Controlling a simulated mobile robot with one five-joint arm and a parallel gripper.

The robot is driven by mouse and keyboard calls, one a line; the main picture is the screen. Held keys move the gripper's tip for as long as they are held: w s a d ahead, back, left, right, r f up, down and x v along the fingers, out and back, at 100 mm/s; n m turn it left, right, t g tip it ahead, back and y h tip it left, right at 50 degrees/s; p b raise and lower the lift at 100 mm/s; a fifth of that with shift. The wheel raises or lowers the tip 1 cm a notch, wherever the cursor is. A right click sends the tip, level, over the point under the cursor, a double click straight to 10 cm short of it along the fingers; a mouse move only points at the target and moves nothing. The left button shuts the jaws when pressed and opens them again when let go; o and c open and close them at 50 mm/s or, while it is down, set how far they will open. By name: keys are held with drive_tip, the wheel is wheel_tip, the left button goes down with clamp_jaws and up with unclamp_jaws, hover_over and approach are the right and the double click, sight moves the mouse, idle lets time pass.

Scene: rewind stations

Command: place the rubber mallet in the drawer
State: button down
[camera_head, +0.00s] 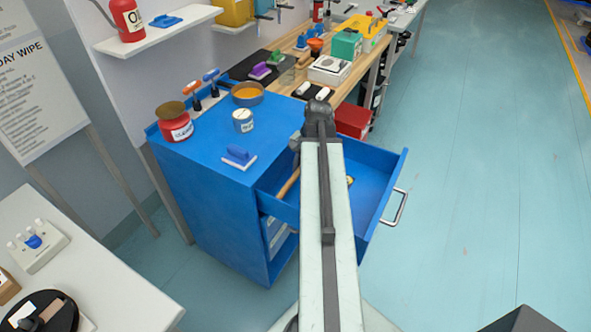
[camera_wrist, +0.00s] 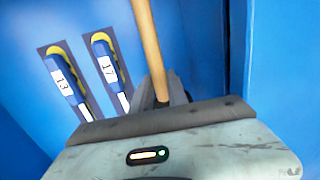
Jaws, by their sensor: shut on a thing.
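A wooden handle, by its look the rubber mallet's (camera_head: 289,184), slants at the left inside of the open blue drawer (camera_head: 373,192). In the wrist view the same handle (camera_wrist: 150,45) runs up between the fingers of my gripper (camera_wrist: 162,92), which is shut on it. The mallet's head is out of sight in both views. In the head view my arm hides my gripper and the middle of the drawer. I cannot tell whether the mallet touches the drawer floor.
Two blue and yellow tools marked 13 (camera_wrist: 66,82) and 17 (camera_wrist: 109,70) lie in dark slots beside the handle. The blue cabinet top (camera_head: 205,152) bears a blue-handled tool (camera_head: 239,156), a white tin (camera_head: 243,121) and a red pot (camera_head: 174,125). Open floor lies right.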

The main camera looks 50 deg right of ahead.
wheel_tip(320, 180, down, 3)
drive_tip(key=shift+r+b, duration=0.1)
drive_tip(key=shift+b, duration=0.55)
drive_tip(key=shift+r, duration=0.1)
drive_tip(key=c, duration=1.3)
unclamp_jaws()
drive_tip(key=shift+s, duration=0.1)
wheel_tip(320, 180, up, 12)
drive_tip(key=s+d+p, duration=0.1)
drive_tip(key=s+p, duration=0.1)
drive_tip(key=p, duration=1)
